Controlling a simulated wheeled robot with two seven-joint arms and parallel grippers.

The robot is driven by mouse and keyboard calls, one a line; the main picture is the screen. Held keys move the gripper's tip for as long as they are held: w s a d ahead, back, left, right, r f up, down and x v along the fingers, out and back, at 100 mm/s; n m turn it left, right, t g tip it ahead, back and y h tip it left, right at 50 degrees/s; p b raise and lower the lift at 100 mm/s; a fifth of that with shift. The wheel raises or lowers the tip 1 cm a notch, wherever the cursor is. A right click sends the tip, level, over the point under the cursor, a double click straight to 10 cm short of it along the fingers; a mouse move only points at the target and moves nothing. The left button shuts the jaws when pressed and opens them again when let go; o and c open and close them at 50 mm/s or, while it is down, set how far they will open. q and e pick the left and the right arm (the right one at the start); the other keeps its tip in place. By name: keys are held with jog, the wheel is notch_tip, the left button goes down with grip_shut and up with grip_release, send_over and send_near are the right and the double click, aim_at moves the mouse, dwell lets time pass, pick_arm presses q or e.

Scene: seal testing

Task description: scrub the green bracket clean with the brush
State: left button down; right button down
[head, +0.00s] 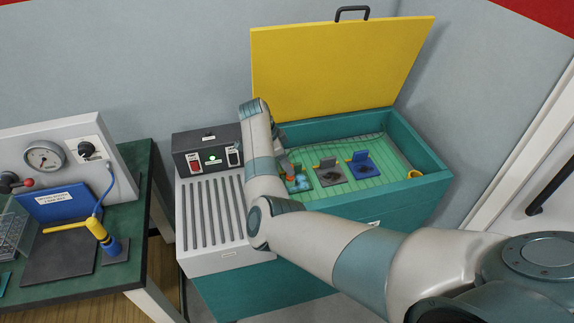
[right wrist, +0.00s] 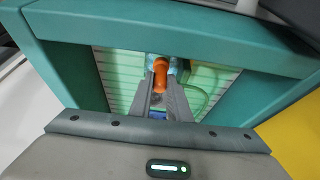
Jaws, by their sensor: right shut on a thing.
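My right gripper (right wrist: 160,100) is shut on the orange-handled brush (right wrist: 161,72), seen end-on in the right wrist view. In the head view the right gripper (head: 284,164) is low inside the teal wash tub (head: 425,150), at its left end. The green bracket (head: 303,184) sits there on the slatted floor, right by the brush, with pale blue foam or bristles against it. Whether the bristles touch the bracket cannot be made out. The arm and gripper hide part of this spot. My left gripper is not in view.
A grey bracket (head: 329,173) and a blue bracket (head: 361,166), both with dark smudges, stand right of the green one. The yellow lid (head: 335,65) stands open behind. A grooved drainboard (head: 213,210) and control box (head: 207,148) lie left. A test bench (head: 135,190) is farther left.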

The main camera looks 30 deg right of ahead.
jog(key=shift+s+d+p, duration=0.2)
jog(key=shift+d+p, duration=0.05)
jog(key=shift+d, duration=0.5)
jog(key=shift+s+d+p, duration=0.15)
jog(key=shift+d+p, duration=0.1)
jog(key=shift+d, duration=0.45)
jog(key=shift+s+d+f+p, duration=0.1)
jog(key=shift+s+d+p, duration=0.1)
jog(key=shift+d, duration=0.55)
jog(key=shift+s+d+p, duration=0.15)
jog(key=shift+s+d, duration=0.05)
jog(key=shift+d, duration=0.5)
jog(key=shift+a, duration=0.15)
jog(key=shift+w+a, duration=0.2)
jog(key=shift+a, duration=0.5)
jog(key=shift+w+a, duration=0.2)
jog(key=shift+a, duration=0.45)
jog(key=shift+a, duration=0.15)
jog(key=shift+w+a+b, duration=0.15)
jog(key=shift+w+a, duration=0.05)
jog(key=shift+a, duration=0.45)
jog(key=shift+w+a+b, duration=0.15)
jog(key=shift+a, duration=0.5)
